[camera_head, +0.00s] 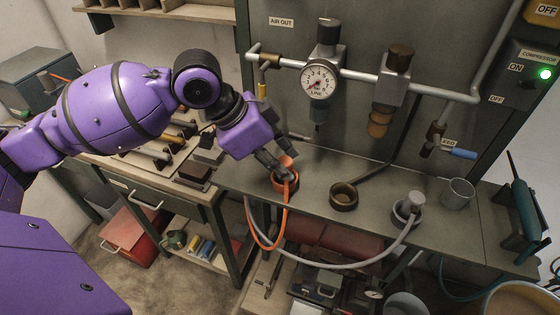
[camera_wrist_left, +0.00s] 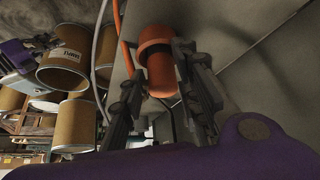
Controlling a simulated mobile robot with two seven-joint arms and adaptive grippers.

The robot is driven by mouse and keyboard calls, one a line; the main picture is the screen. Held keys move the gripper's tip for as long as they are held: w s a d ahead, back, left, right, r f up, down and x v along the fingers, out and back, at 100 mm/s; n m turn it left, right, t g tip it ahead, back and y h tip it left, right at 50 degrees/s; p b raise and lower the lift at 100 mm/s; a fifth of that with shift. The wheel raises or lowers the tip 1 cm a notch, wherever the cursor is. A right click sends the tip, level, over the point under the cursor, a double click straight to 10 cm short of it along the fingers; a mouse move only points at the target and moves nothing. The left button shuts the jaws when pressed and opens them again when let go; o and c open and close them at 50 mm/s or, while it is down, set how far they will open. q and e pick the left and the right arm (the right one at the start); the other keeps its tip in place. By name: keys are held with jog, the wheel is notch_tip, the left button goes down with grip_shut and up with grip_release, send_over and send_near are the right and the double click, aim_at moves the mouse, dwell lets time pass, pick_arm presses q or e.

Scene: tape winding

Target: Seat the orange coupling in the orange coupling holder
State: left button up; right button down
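The orange coupling (camera_wrist_left: 160,75) is between the fingertips of my left gripper (camera_head: 277,162). The left wrist view shows the fingers (camera_wrist_left: 157,70) on both sides of it, apparently touching it. In the head view the orange coupling (camera_head: 286,162) is at the orange coupling holder (camera_head: 285,186), an orange-rimmed ring on the bench. I cannot tell whether it is fully down in the ring, as the fingers and hose hide part of it. An orange hose (camera_head: 285,220) hangs from the coupling over the front edge.
A dark empty ring holder (camera_head: 343,197) stands to the right. Beyond it, a grey coupling (camera_head: 414,202) sits at a grey ring with a grey hose. A metal cup (camera_head: 457,193) stands farther right. A gauge (camera_head: 318,82) and pipes are behind. Tools lie on the left bench.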

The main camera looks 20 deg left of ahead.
jog(key=shift+w, duration=0.1)
